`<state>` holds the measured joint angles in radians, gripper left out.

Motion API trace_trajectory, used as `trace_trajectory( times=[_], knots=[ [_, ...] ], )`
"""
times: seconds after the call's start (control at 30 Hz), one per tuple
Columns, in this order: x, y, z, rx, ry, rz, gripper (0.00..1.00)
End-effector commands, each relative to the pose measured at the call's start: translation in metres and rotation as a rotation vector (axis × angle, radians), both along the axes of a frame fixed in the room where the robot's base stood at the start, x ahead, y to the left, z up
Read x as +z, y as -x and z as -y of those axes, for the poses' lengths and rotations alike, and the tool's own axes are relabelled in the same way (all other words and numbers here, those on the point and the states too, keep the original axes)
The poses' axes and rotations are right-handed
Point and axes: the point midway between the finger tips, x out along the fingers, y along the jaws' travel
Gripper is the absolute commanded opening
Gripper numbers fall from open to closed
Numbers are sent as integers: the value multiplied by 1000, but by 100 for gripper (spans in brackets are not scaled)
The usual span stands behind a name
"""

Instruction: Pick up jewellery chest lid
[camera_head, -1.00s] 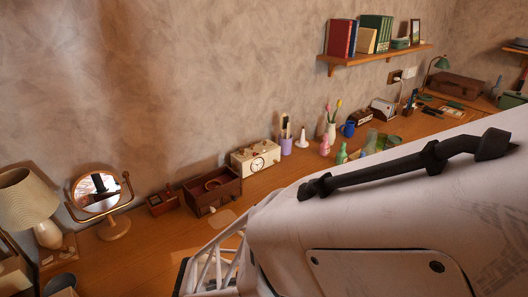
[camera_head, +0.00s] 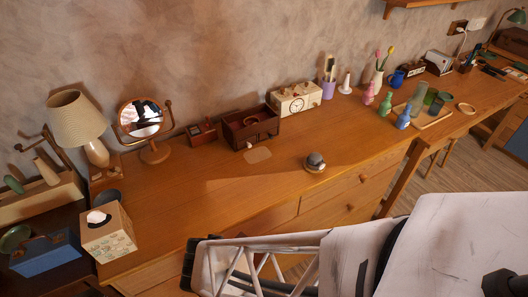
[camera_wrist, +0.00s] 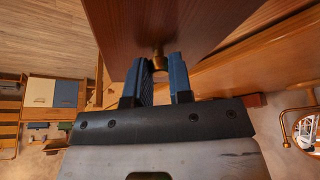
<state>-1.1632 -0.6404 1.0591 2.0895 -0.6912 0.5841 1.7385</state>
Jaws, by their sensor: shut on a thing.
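My gripper (camera_wrist: 162,82) shows in the wrist view, with two blue finger pads closed around a small brass knob (camera_wrist: 160,61). The knob is fixed to a dark reddish-brown wooden panel (camera_wrist: 160,22), which appears to be the jewellery chest lid; only part of it shows. In the head view the dark brown jewellery chest (camera_head: 262,138) stands near the wall, open at the top, with a reddish ring inside and no lid on it. My fingers and the lid cannot be made out in the head view; my white arm fills the lower right.
A round mirror (camera_head: 140,117) and a lamp (camera_head: 76,120) stand left of the chest. A small round lidded pot (camera_head: 315,162) sits near the desk's front edge. The desk's middle left (camera_head: 205,200) is clear.

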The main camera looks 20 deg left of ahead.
Motion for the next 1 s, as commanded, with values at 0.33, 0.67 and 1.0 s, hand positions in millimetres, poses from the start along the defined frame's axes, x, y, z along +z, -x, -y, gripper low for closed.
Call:
trace_trajectory(
  times=[0.33, 0.67, 1.0],
  knots=[
    [0, 12, 0, 0, 0, 0, 0],
    [0, 13, 0, 0, 0, 0, 0],
    [0, 13, 0, 0, 0, 0, 0]
  ],
)
